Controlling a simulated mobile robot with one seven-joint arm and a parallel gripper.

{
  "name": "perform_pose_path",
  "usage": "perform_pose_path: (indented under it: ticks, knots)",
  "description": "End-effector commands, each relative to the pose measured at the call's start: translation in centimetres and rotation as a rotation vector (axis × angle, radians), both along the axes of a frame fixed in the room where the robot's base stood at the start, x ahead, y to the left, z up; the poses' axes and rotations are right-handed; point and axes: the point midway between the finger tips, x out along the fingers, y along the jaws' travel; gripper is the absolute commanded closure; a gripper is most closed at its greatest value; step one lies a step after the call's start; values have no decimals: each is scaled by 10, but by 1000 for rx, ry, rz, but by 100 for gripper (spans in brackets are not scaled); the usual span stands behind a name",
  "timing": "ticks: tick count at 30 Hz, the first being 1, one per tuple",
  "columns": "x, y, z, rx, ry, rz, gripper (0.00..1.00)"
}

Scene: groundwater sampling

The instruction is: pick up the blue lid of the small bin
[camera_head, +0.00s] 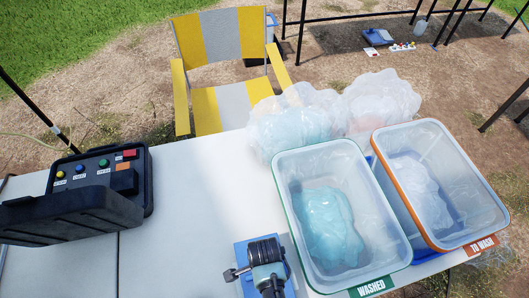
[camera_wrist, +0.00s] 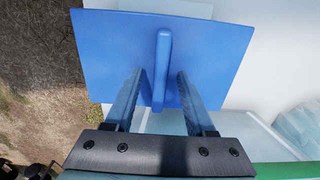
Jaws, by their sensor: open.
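The blue lid (camera_wrist: 215,50) is a flat square plate with a narrow raised handle (camera_wrist: 163,60) across its middle. In the wrist view the two fingers of my gripper (camera_wrist: 161,82) are open, one on each side of the handle, with gaps visible. I cannot tell how far the fingertips are above the plate. In the head view the lid (camera_head: 241,250) shows at the table's front, partly covered by my gripper and wrist. The small bin's body is mostly hidden under the lid.
A clear tub labelled WASHED (camera_head: 286,205) stands close to the right of my arm, with an orange-rimmed TO WASH tub (camera_head: 470,180) beyond. A black case (camera_head: 130,190) lies at left. The white table (camera_head: 190,190) between is clear. A striped chair (camera_head: 222,40) stands behind.

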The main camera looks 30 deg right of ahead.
Motion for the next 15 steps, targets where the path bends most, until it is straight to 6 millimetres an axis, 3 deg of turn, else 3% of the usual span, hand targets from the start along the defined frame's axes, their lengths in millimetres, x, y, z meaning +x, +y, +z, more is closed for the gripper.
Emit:
perform_pose_path:
  ticks: [4, 12, 15]
  knots:
    - [0, 0, 0, 0, -1, 0, 49]
    - [0, 0, 0, 0, 0, 0, 97]
    - [0, 0, 0, 0, 0, 0, 100]
